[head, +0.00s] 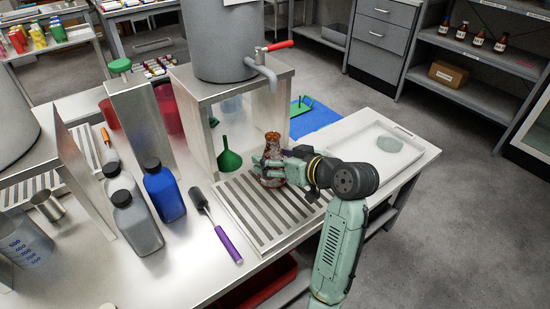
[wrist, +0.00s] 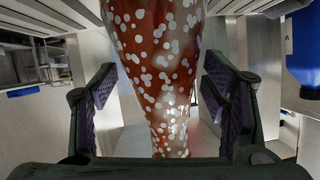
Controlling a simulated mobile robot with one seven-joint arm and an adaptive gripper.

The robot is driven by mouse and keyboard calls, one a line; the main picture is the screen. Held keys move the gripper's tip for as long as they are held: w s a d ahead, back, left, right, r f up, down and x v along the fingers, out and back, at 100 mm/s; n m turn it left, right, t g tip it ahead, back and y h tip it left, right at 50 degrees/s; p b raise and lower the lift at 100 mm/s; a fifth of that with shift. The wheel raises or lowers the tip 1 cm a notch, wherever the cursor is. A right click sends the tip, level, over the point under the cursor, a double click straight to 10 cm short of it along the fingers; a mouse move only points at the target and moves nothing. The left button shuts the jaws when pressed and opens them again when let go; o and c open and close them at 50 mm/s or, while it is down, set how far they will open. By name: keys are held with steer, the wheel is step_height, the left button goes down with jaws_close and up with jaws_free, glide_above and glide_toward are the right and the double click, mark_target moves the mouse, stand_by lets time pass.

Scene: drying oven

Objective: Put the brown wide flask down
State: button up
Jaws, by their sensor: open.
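The brown wide flask (head: 273,160) stands upright on the slatted drain grate (head: 262,222) at the front of the metal stand. It has a reddish-brown body with white speckles. In the wrist view the flask (wrist: 158,70) fills the middle, between the two fingers. In the wrist view my gripper (wrist: 160,115) is open, with a gap on both sides of the flask. The exact contact of the flask's base with the grate is partly hidden by the fingers.
A green funnel (head: 229,158) is just left of the flask, under the metal stand (head: 199,130). A purple-handled brush (head: 228,243), a blue bottle (head: 163,193) and grey bottles (head: 138,225) stand or lie further left. A white tray (head: 407,163) is at the right.

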steer(key=shift+r, duration=0.1)
steer(key=b+v, duration=0.1)
steer(key=v, duration=1.1)
steer(key=shift+b, duration=0.3)
